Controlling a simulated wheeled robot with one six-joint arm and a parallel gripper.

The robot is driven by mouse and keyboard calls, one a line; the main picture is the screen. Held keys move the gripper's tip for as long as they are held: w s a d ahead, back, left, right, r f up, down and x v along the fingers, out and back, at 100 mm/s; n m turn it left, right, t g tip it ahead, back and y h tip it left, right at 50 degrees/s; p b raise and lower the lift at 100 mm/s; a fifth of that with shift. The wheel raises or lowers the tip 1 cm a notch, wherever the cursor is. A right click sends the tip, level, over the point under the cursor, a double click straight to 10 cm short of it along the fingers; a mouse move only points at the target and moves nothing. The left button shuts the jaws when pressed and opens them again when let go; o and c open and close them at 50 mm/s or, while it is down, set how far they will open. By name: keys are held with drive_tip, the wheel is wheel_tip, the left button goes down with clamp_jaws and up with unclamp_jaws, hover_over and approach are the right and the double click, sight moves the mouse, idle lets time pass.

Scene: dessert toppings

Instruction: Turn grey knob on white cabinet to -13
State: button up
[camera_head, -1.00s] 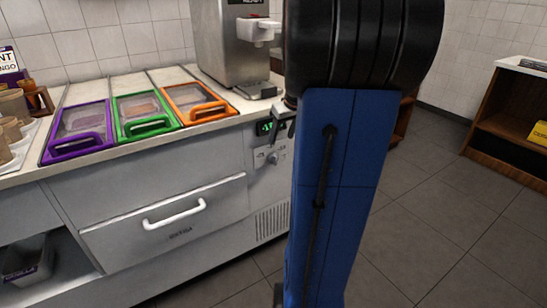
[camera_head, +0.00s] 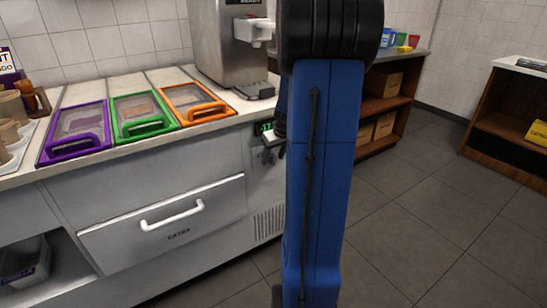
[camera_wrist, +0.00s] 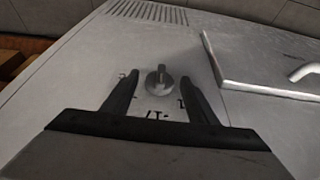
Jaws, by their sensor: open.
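The grey knob (camera_wrist: 160,81) sits on the front panel of the white cabinet (camera_head: 150,195). It is round with a raised grip bar across its face, and the bar looks about upright in the wrist view. My gripper (camera_wrist: 159,73) is open, with one finger on each side of the knob in that view. Gaps show between fingers and knob; I cannot tell the remaining depth. Printed marks around the knob are partly covered by the fingers and not clearly readable. In the head view, my gripper (camera_head: 272,150) is at the panel and the knob is not clearly visible.
A green display (camera_head: 265,128) is above the knob area, partly hidden by my arm. A drawer with a white handle (camera_head: 172,215) is to the left, with vent slots (camera_head: 268,222) below. Purple, green and orange lidded bins line the countertop. Open floor lies right.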

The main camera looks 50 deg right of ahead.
drive_tip(key=c, duration=1)
drive_tip(key=shift+s+d+m+t+y, duration=0.1)
drive_tip(key=shift+d+m+t+y, duration=0.25)
drive_tip(key=shift+y, duration=0.75)
drive_tip(key=t+y, duration=0.1)
drive_tip(key=y, duration=0.1)
drive_tip(key=m+t+y, duration=0.1)
drive_tip(key=y, duration=0.2)
drive_tip(key=d+f+m+t+y, duration=0.1)
drive_tip(key=y, duration=0.2)
drive_tip(key=shift+s, duration=0.15)
drive_tip(key=shift+y, duration=0.3)
drive_tip(key=shift+f, duration=0.1)
